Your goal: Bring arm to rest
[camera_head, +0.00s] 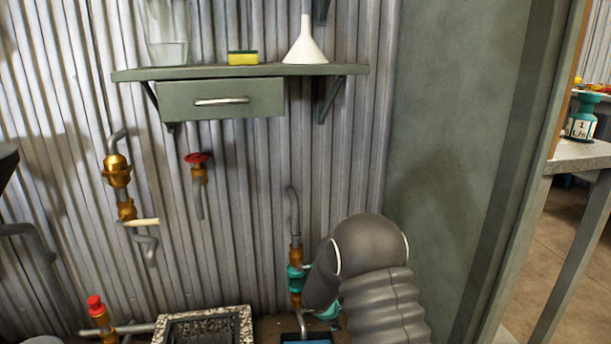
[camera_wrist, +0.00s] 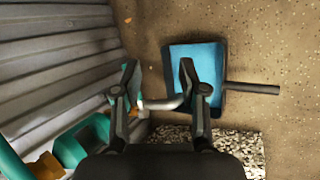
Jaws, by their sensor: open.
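My gripper (camera_wrist: 158,80) is open in the wrist view, its two dark fingers apart with nothing clasped between them. A grey bent spout (camera_wrist: 168,104) shows between and below the fingers; whether they touch it I cannot tell. In the head view my arm reaches down at the lower middle, beside a pipe with a teal valve (camera_head: 296,279) and brass fittings. The arm hides part of that area, and my fingers cannot be made out there. Teal parts (camera_wrist: 82,145) also show at the lower left of the wrist view.
A blue pan (camera_wrist: 196,55) with a dark handle lies on the floor beyond the fingers. A speckled-rimmed basin (camera_head: 240,318) stands low. A shelf (camera_head: 150,74) with a drawer (camera_head: 222,100), sponge (camera_head: 243,58) and funnel (camera_head: 305,45) is above. Red-handled taps (camera_head: 197,159) project leftward of my arm.

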